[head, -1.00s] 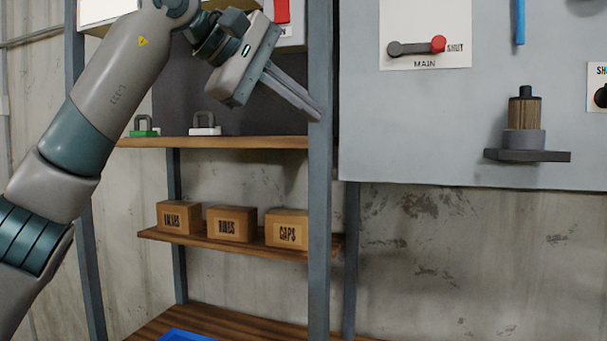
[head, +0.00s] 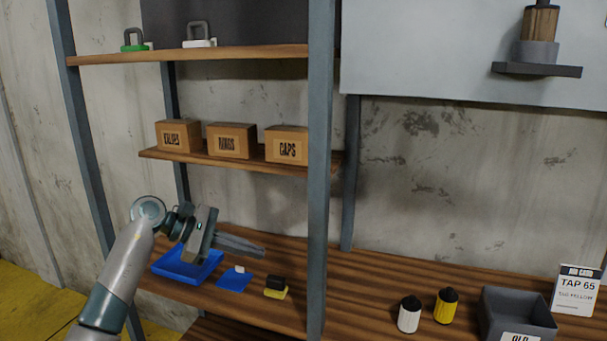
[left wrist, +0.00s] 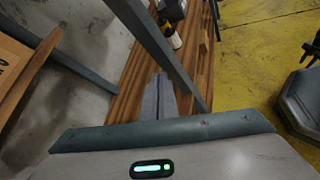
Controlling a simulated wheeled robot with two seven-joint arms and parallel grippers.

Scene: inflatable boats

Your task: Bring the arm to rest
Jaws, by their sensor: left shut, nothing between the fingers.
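My left gripper (head: 240,246) is in the lower left of the head view, its arm coming up from the bottom left. It is shut and empty, its fingers pointing right above the wooden bench (head: 390,275), near a blue tray (head: 165,268). In the left wrist view the shut fingers (left wrist: 158,97) point along the bench between grey posts. My right gripper is not in view.
A grey post (head: 320,180) stands right of the fingers. A blue mat (head: 236,281) and a black-and-yellow block (head: 275,288) lie below them. Boxes (head: 231,140) sit on a shelf above. White (head: 409,316) and yellow (head: 446,306) canisters stand beside a grey bin (head: 515,310).

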